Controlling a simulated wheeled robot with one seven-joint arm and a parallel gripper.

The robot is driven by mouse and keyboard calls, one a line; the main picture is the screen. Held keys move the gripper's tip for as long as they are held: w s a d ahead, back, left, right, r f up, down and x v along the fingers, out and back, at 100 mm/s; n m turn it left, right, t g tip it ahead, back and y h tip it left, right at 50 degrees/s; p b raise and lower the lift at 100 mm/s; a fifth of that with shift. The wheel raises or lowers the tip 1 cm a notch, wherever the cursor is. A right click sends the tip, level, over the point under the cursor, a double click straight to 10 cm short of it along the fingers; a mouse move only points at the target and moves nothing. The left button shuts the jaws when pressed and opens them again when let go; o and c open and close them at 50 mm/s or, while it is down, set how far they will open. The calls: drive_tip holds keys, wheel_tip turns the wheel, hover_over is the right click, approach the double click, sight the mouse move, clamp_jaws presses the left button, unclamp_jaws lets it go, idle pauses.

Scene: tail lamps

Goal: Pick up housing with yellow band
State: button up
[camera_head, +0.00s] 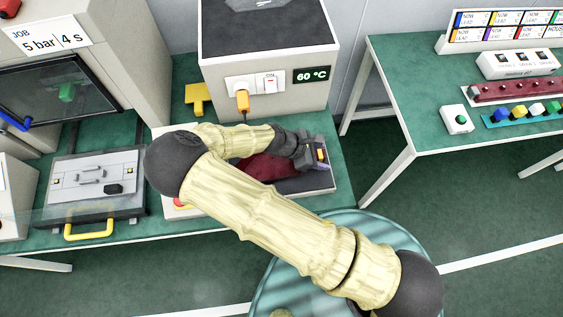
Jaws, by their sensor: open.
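My gripper (316,152) reaches over the right part of a dark tray (318,184) with a pale rim on the green bench. Its jaws are open. A small yellow patch (320,155) shows at the jaws, possibly the band of the housing; I cannot tell whether it lies between the fingers or just beyond them. A dark red piece (268,168) lies on the tray left of my gripper, partly hidden by my arm. The rest of the housing is hidden or too small to make out.
A grey box oven (262,60) with a 60 °C display and an orange plug (242,101) stands behind the tray. A grey case (97,180) with a yellow handle and a red button (182,203) are left. A second bench (420,90) stands right, across a gap.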

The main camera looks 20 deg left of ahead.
drive_tip(key=c, duration=1.1)
drive_tip(key=shift+r, duration=0.1)
clamp_jaws()
wheel_tip(320, 180, up, 10)
drive_tip(key=shift+f+b, duration=0.1)
drive_tip(key=shift+b, duration=0.65)
